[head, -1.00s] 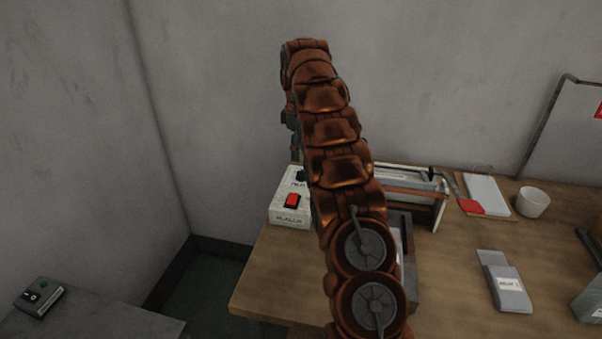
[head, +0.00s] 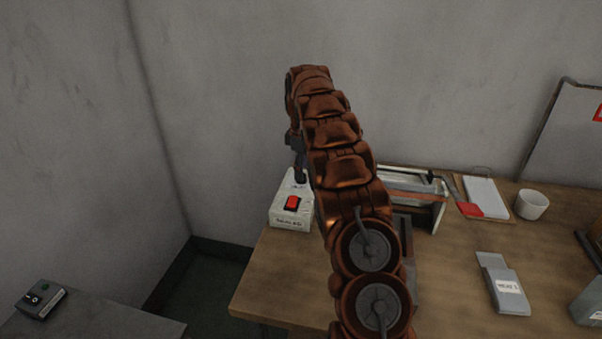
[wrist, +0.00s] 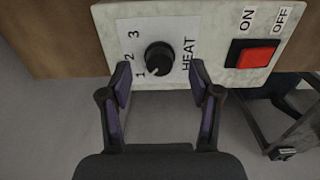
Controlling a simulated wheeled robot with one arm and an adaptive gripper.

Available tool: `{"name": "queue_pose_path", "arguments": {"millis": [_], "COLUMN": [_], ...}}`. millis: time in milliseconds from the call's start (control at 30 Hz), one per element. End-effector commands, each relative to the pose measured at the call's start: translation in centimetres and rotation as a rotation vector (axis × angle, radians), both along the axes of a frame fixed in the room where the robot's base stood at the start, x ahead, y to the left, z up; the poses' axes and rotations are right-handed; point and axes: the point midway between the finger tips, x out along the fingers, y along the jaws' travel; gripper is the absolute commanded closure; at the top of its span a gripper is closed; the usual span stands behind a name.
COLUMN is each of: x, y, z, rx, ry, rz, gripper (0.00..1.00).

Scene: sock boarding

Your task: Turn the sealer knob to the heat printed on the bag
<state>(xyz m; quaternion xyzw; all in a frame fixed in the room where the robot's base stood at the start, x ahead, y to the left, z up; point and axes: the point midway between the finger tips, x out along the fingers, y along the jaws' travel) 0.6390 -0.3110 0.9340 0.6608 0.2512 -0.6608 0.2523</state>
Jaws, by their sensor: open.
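The sealer (head: 290,213) is a pale box at the table's left end, partly behind my arm. In the wrist view its panel (wrist: 112,22) carries a black round knob (wrist: 158,56) marked HEAT, with 1, 2 and 3 around it. The knob's white mark points to the lower side, nearest the 1. My gripper (wrist: 160,78) is open, its two fingers on either side of and just short of the knob, with nothing held. A grey bag (head: 492,262) with a white label lies on the table at the right; the heat number is too small to read surely.
A red ON/OFF switch (wrist: 258,55) sits beside the knob on the panel. The sealer bars (head: 415,190), a clipboard (head: 487,197) and a white cup (head: 532,204) stand to the right. A side bench with a small control box (head: 40,299) is at lower left.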

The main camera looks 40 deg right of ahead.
Motion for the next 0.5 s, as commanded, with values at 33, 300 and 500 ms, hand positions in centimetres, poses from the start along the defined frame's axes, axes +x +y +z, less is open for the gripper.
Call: {"name": "queue_pose_path", "arguments": {"millis": [33, 300, 500], "x": [-0.1, 0.0, 0.0], "y": [0.0, 0.0, 0.0], "z": [-0.5, -2.1, -2.3], "rx": [0.002, 0.002, 0.001], "ry": [0.003, 0.001, -0.001], "rz": [0.000, 0.000, 0.000], "gripper": [0.38, 0.38, 0.38]}}
